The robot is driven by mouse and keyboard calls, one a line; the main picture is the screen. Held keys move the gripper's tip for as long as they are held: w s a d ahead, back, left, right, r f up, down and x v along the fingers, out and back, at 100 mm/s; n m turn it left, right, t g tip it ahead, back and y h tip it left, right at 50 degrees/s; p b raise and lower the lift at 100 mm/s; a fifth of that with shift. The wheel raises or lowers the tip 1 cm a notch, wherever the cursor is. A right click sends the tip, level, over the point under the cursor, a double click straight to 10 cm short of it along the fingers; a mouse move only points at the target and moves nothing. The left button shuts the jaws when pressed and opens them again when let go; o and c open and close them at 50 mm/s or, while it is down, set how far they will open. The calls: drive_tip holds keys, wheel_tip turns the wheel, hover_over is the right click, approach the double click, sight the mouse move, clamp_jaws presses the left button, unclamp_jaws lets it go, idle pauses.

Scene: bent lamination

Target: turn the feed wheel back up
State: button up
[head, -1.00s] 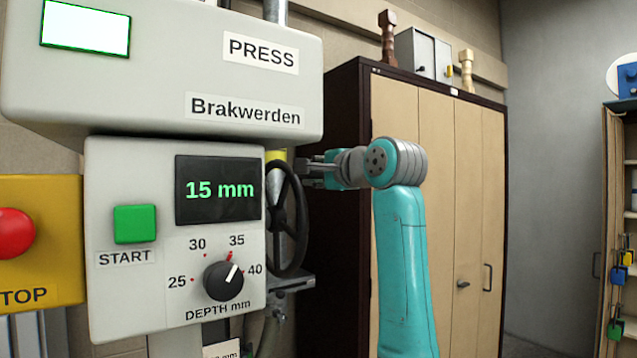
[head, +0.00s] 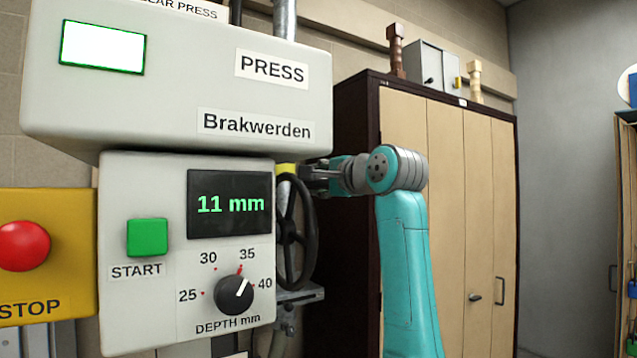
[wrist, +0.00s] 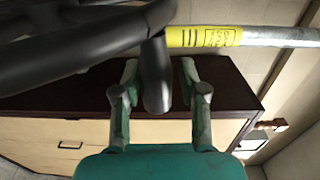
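The black feed wheel (head: 311,245) is mounted at the right side of the press's control box and is seen nearly edge-on. My gripper (head: 308,179) reaches its upper right part from the right. In the wrist view, my gripper (wrist: 158,75) has one finger on each side of a black handle (wrist: 156,80) that hangs by the wheel's rim (wrist: 70,52). The fingers are apart, with a small gap visible beside the handle, so I cannot tell whether either touches it. The depth display (head: 229,204) reads 11 mm.
The control box carries a green START button (head: 147,238) and a depth knob (head: 234,295) set between 35 and 40. A red stop button (head: 23,246) sits on a yellow box at left. A wooden cabinet (head: 448,200) stands behind my arm. A yellow-labelled pipe (wrist: 205,37) runs close by the wheel.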

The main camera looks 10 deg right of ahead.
drive_tip(key=shift+f, duration=0.1)
drive_tip(key=v, duration=1.2)
